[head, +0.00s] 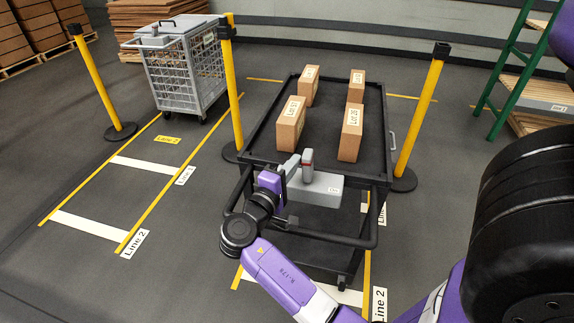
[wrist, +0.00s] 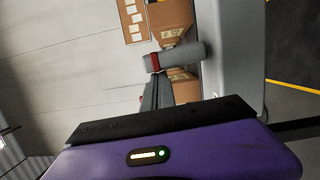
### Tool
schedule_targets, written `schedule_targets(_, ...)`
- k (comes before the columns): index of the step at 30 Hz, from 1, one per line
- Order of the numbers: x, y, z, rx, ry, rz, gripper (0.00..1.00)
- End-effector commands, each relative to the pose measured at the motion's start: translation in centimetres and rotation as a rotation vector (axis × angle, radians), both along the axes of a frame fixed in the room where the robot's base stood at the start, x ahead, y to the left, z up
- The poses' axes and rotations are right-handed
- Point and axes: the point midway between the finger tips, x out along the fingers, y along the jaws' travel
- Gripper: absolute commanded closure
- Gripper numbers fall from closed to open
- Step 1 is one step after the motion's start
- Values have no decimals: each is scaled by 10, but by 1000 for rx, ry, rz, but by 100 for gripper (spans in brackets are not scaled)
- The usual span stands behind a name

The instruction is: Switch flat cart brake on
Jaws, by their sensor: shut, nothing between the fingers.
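The flat cart (head: 330,150) is a black platform with a black push-handle frame at its near end. A grey brake box (head: 322,192) with a small white label is mounted at that end. A short grey brake lever (head: 308,160) with a red band stands up from the box. My gripper (head: 293,162) is shut and empty, just left of the lever. In the wrist view the dark fingers (wrist: 157,90) point at the grey lever (wrist: 185,55), close to its red band (wrist: 153,62). I cannot tell whether they touch it.
Several labelled cartons (head: 289,124) stand on the cart. Yellow posts (head: 418,115) flank it. A grey mesh cart (head: 180,65) stands at the back left, a green-framed rack (head: 515,75) at the right. The marked floor lane (head: 110,195) on the left is clear.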

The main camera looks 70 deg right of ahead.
Motion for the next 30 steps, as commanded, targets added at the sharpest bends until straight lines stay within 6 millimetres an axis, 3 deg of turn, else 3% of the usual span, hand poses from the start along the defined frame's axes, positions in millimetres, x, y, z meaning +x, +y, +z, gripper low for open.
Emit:
schedule_targets(15, -35, -3, 7, 30, -382, 1, 100)
schedule_targets(30, -46, -4, 7, 38, -484, -2, 100)
